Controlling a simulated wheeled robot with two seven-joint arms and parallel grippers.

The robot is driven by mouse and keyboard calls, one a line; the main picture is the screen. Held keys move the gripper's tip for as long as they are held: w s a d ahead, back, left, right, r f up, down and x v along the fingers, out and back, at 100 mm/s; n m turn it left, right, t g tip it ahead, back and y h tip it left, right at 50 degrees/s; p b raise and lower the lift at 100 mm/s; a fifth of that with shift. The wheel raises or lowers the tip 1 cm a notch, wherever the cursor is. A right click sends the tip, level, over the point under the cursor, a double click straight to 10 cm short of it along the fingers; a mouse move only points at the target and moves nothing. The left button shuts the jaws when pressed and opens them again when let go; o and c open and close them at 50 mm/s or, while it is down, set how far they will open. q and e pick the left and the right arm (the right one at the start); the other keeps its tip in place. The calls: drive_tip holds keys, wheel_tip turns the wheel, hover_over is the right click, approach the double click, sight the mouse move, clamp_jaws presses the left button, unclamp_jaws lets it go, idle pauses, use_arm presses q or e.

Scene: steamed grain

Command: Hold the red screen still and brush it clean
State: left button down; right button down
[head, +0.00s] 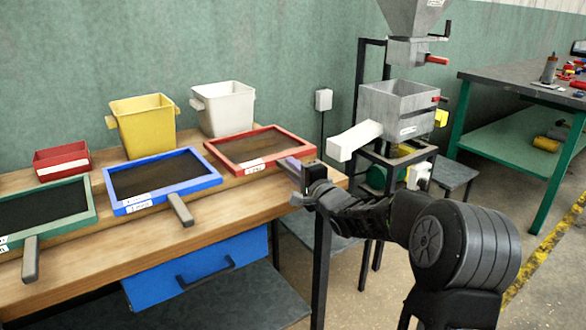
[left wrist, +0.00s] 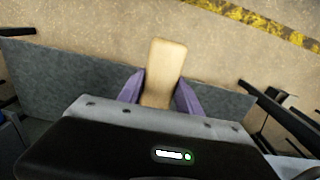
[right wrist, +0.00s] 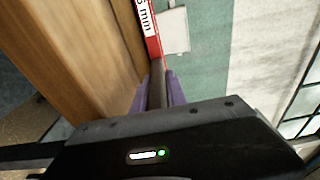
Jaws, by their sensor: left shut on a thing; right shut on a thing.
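The red screen (head: 262,150) lies on the wooden bench, dark mesh inside a red frame with a white label. My right gripper (head: 297,172) is at its near right corner. In the right wrist view the purple fingers of my right gripper (right wrist: 161,92) are shut on the screen's dark handle (right wrist: 157,85), below the red frame (right wrist: 153,45). In the left wrist view my left gripper (left wrist: 160,95) is shut on a pale wooden piece (left wrist: 165,65), perhaps the brush; no bristles show. It is above the floor and a grey shelf. My left gripper is outside the head view.
A blue screen (head: 112,181) and a green screen (head: 90,212) lie left of the red one. Yellow (head: 146,130), white (head: 228,110) and small red (head: 62,160) bins stand behind. A grey machine (head: 395,108) with a white chute (head: 354,141) stands right of the bench.

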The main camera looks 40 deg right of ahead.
idle(0.8)
drive_tip(key=c, duration=1.3)
unclamp_jaws()
drive_tip(key=shift+f, duration=0.1)
drive_tip(key=shift+o, duration=0.2)
drive_tip(key=shift+f, duration=0.15)
drive_tip(key=s+a, duration=0.1)
drive_tip(key=s, duration=1.1)
drive_tip(key=shift+a, duration=0.3)
